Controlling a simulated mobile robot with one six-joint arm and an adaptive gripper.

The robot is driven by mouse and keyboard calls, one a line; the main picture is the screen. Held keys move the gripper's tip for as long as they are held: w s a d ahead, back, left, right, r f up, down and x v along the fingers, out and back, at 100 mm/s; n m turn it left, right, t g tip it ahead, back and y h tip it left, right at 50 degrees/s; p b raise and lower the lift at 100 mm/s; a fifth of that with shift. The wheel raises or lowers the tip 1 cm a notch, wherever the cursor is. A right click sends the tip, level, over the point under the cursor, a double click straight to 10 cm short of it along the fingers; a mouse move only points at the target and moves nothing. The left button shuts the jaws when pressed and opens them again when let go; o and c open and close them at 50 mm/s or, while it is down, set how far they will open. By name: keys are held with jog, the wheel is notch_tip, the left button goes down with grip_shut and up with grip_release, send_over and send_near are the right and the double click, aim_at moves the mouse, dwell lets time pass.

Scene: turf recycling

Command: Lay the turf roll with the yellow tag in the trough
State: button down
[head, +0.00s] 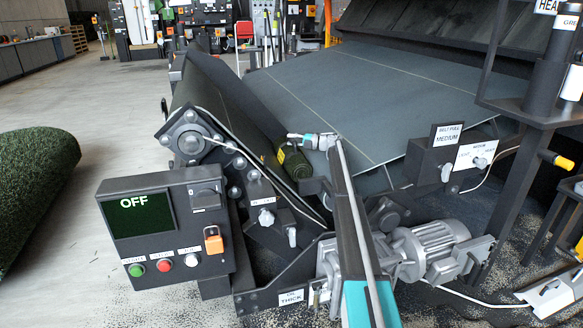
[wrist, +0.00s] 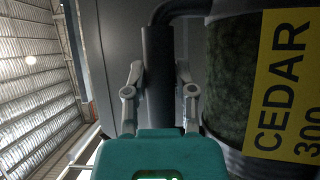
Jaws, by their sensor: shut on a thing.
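The turf roll (head: 294,166) is dark green, with a small yellow tag (head: 281,155) near its close end in the head view. It lies lengthwise beside the dark belt (head: 222,112); whether it rests there or is held just above cannot be told. In the wrist view the tag (wrist: 284,85) reads "CEDAR 300" on the green roll (wrist: 228,75) at right. My gripper (head: 308,141), also in the wrist view (wrist: 159,85), is shut on a dark grey bent handle (wrist: 158,60) beside the roll. The trough's inside is hidden; I cannot make out its edges.
A control box (head: 165,225) reading "OFF" stands in front. A grey sloping sheet (head: 340,95) lies behind my gripper, and a motor (head: 430,245) sits at lower right. A large green turf roll (head: 35,190) lies far left.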

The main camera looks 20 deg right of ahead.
jog(key=shift+f, duration=0.1)
jog(key=shift+c, duration=2.4)
grip_release()
jog(key=shift+o, duration=0.6)
jog(key=shift+v, duration=4.25)
jog(key=shift+w+r+p, duration=0.1)
jog(key=shift+r+p, duration=0.3)
jog(key=shift+r, duration=0.15)
jog(key=shift+a+r+p, duration=0.2)
jog(key=shift+r+p, duration=0.3)
